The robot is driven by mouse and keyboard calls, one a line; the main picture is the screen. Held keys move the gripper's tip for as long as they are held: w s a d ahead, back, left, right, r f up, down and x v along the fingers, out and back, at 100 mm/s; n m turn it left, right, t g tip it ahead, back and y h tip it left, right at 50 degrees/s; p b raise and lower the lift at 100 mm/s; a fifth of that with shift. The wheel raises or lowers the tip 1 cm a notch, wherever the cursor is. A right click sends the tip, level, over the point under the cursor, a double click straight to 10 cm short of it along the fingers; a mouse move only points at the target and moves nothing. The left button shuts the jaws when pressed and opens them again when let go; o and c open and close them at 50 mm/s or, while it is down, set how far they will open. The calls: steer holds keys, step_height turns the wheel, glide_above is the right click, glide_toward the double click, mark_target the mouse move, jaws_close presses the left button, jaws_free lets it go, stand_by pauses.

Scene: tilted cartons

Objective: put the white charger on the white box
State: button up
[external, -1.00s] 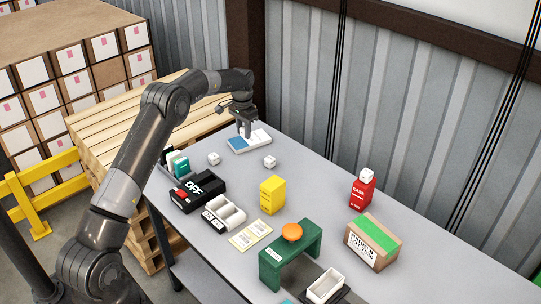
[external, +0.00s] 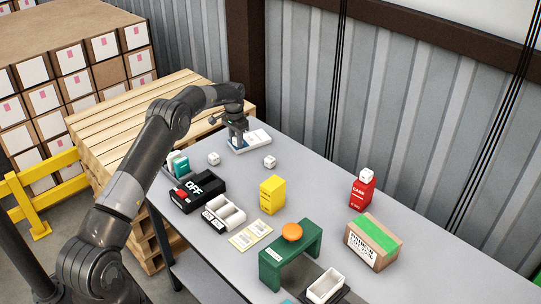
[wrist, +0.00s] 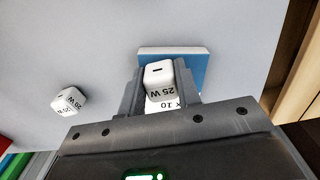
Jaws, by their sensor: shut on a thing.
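My gripper (external: 238,143) is over the left part of a flat white and blue box (external: 260,138) at the far end of the table. In the wrist view, my gripper (wrist: 160,95) is shut on a white charger (wrist: 158,80) marked 25 W. I cannot tell whether the charger touches the box. The held charger is hard to make out in the external view.
Two white cubes (external: 213,158) (external: 269,162) stand near the flat box; one cube shows in the wrist view (wrist: 68,101). Another cube (external: 366,174) sits on a red box (external: 362,193). A yellow box (external: 272,195) and green stand (external: 290,255) stand nearer.

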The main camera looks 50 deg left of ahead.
steer(key=o, duration=1)
steer(key=shift+f, duration=0.1)
step_height(320, 180, up, 12)
steer(key=shift+r, duration=0.2)
